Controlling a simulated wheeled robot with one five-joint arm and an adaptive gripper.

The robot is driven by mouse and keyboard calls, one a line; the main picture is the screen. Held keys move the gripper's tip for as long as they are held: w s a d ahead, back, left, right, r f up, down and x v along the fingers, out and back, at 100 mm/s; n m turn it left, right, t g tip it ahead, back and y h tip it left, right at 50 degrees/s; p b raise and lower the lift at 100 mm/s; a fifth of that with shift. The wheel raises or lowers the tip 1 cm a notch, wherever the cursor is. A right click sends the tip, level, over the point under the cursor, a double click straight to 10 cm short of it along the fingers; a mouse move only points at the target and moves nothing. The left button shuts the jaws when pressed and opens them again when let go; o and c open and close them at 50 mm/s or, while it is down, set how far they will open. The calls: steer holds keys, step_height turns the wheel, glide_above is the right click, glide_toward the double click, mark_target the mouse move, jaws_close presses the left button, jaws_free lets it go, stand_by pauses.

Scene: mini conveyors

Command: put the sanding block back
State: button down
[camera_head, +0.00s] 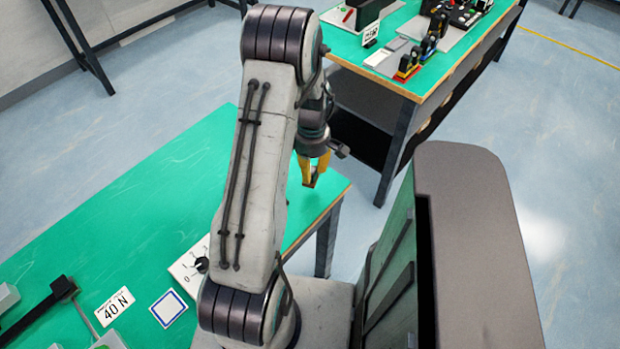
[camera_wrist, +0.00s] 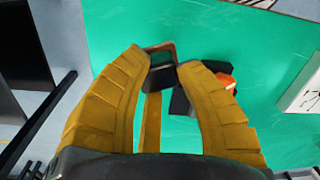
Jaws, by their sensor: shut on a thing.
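My gripper (camera_head: 313,170) hangs above the right end of the green table in the head view. Its yellow fingers show large in the wrist view (camera_wrist: 163,64). They are shut on a small dark block with a brownish edge (camera_wrist: 157,72), which I take to be the sanding block. In the head view only a small dark bit of it shows between the fingertips. A black object with an orange part (camera_wrist: 226,82) lies below on the green top, partly hidden by the right finger. I cannot tell what it is.
The near green table (camera_head: 120,220) has a wide bare area. A "40 N" label (camera_head: 115,306), a blue-edged white square (camera_head: 168,308) and a white dial plate (camera_head: 186,270) are at its front. A second table (camera_head: 395,75) with several items stands at the back right.

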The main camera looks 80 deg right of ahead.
mark_target(311, 168)
steer(key=shift+w+d+f+b, duration=0.1)
steer(key=shift+f+b, duration=0.65)
steer(key=shift+f, duration=1.3)
steer(key=shift+f, duration=0.1)
steer(key=c, duration=0.9)
jaws_free()
steer(key=r+p, duration=0.2)
steer(key=r, duration=0.1)
steer(key=r+p, duration=0.1)
steer(key=r, duration=0.3)
steer(key=r+p, duration=0.2)
steer(key=r, duration=0.1)
steer(key=shift+d+r+p, duration=0.15)
steer(key=shift+d+p, duration=0.15)
steer(key=shift+p, duration=0.05)
steer(key=shift+r+p, duration=0.4)
steer(key=shift+r, duration=0.55)
